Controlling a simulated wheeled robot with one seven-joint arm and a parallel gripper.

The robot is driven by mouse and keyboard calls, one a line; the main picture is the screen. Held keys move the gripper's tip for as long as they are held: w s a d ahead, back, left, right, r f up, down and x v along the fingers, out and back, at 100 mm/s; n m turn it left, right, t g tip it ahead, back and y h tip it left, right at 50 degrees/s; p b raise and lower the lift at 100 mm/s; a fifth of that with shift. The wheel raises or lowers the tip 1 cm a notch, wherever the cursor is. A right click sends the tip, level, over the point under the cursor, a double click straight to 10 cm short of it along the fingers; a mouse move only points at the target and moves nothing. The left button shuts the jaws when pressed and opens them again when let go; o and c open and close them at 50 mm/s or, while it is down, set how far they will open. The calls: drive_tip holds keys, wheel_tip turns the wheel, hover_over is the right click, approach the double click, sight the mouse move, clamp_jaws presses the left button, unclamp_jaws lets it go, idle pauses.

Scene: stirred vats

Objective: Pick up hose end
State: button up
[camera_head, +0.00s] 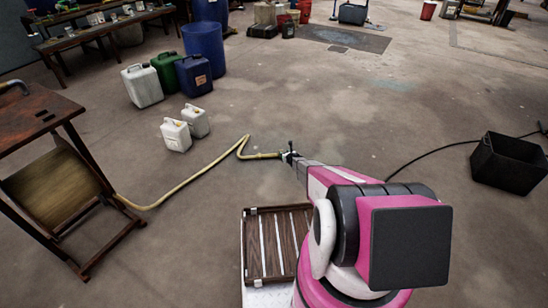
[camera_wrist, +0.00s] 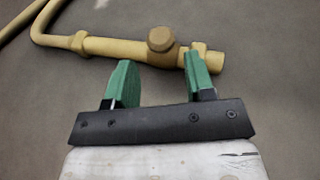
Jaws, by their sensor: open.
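A yellow hose (camera_head: 193,177) lies on the floor from the wooden stand at left to my gripper. Its hose end (camera_wrist: 125,48) is a yellow-brown fitting with a round knob and a short tip. In the wrist view it lies across the picture just beyond my fingers. My gripper (camera_wrist: 160,80) is open, with two green fingertips apart and nothing clearly between them. The fingertips reach the fitting's near edge in the picture; I cannot tell whether they touch it. In the head view my gripper (camera_head: 289,155) is at the hose end, which my arm partly hides.
A wooden stand (camera_head: 50,187) is at left. Two small white canisters (camera_head: 176,136) stand behind the hose, with larger canisters (camera_head: 142,86) and a blue barrel (camera_head: 204,46) farther back. A black bin (camera_head: 509,162) with a cable is at right. The floor around the hose end is mostly clear.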

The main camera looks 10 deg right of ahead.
sight(282, 151)
drive_tip(key=x, duration=0.6)
drive_tip(key=shift+w+f, duration=0.2)
drive_tip(key=shift+w, duration=0.05)
